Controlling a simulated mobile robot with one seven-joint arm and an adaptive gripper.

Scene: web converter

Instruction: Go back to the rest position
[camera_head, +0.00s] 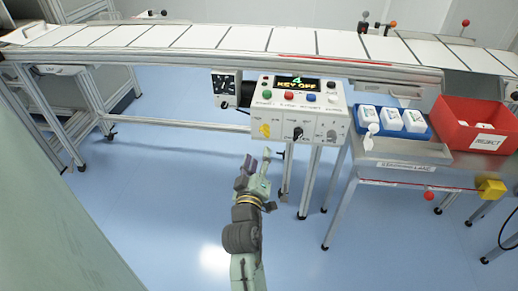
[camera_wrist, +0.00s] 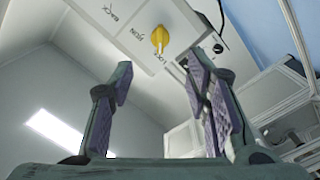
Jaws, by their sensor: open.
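My gripper (camera_head: 256,168) is in front of and below the control box (camera_head: 295,112), with my arm reaching up from the bottom of the head view. In the wrist view my gripper (camera_wrist: 160,95) has its two purple-padded fingers apart, with nothing between them. A yellow knob (camera_head: 265,130) is at the lower left of the control box. In the wrist view the yellow knob (camera_wrist: 160,38) shows beyond the fingertips, apart from them. The box display (camera_head: 297,83) reads "4 KEY OFF".
A conveyor (camera_head: 250,40) with white panels runs across the back. At right, a blue tray (camera_head: 391,131) with white containers and a red bin (camera_head: 470,128) labelled "REJECT" stand on a metal bench (camera_head: 400,150). The blue floor (camera_head: 170,215) left of my arm is clear.

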